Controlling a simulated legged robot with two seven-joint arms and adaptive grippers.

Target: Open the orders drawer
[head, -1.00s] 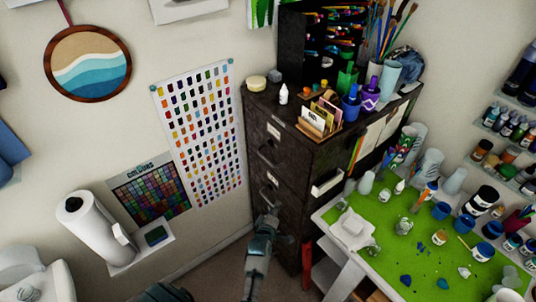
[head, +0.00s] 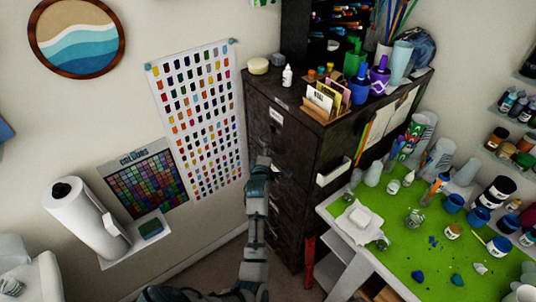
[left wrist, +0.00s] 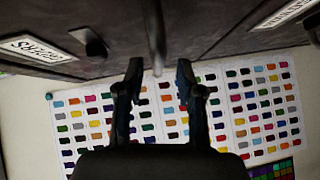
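The dark filing cabinet (head: 305,150) stands in the corner, its drawer fronts facing left. Its top drawer has a pale label (head: 276,114). My left gripper (head: 268,162) is raised at the drawer fronts, below that label, and hides part of them. In the left wrist view its two fingers (left wrist: 158,68) are spread, with a thin handle bar (left wrist: 155,35) between the tips. I see no clear contact. A label that seems to read ORDERS (left wrist: 38,47) is at the left there; another label (left wrist: 285,12) is at upper right. No drawer visibly stands out. My right gripper is out of view.
A green-topped worktable (head: 400,235) with pots and cups stands right of the cabinet. A card holder (head: 325,103) and bottles stand on the cabinet top. A paper towel roll (head: 82,220) is at the left. Colour charts (head: 197,120) hang on the wall.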

